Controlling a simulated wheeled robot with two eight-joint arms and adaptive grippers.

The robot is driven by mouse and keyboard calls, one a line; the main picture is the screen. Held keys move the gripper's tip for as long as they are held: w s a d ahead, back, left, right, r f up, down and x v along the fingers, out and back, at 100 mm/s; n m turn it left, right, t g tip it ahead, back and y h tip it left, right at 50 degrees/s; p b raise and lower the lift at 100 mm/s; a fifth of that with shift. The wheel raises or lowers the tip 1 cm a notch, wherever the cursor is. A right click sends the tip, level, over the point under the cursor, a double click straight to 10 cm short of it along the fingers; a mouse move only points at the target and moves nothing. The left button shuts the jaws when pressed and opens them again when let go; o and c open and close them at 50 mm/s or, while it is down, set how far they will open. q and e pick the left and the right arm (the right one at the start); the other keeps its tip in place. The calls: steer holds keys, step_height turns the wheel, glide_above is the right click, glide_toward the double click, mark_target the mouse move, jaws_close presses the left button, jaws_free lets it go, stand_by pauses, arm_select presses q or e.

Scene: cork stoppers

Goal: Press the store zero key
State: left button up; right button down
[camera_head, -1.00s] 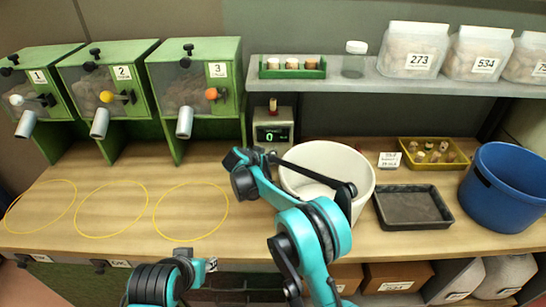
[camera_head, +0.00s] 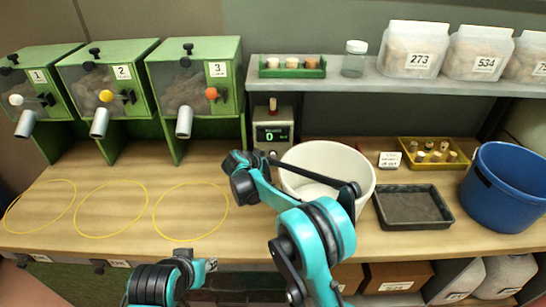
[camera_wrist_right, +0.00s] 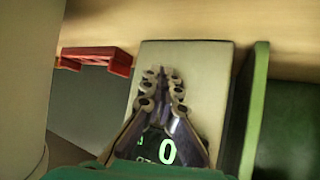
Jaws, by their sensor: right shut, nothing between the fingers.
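A small box-shaped device (camera_head: 272,132) with a lit green display reading 0 stands at the back of the table, under the shelf. In the right wrist view its pale casing (camera_wrist_right: 205,75) lies behind my fingers, and the digit 0 of its display (camera_wrist_right: 167,152) shows low down. My right gripper (camera_wrist_right: 162,76) is shut and empty, its tips in front of the casing; I cannot tell whether they touch it. In the head view my right wrist is just left of and below the device. I cannot make out the store zero key.
A white bucket (camera_head: 325,152) stands close right of the device. A dark tray (camera_head: 412,222), a yellow cork tray (camera_head: 460,166) and a blue bin (camera_head: 512,180) are farther right. Green dispensers (camera_head: 190,75) stand left, with yellow rings (camera_head: 190,239) on the clear table before them.

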steer(key=shift+s, duration=0.1)
steer(key=shift+s, duration=2.45)
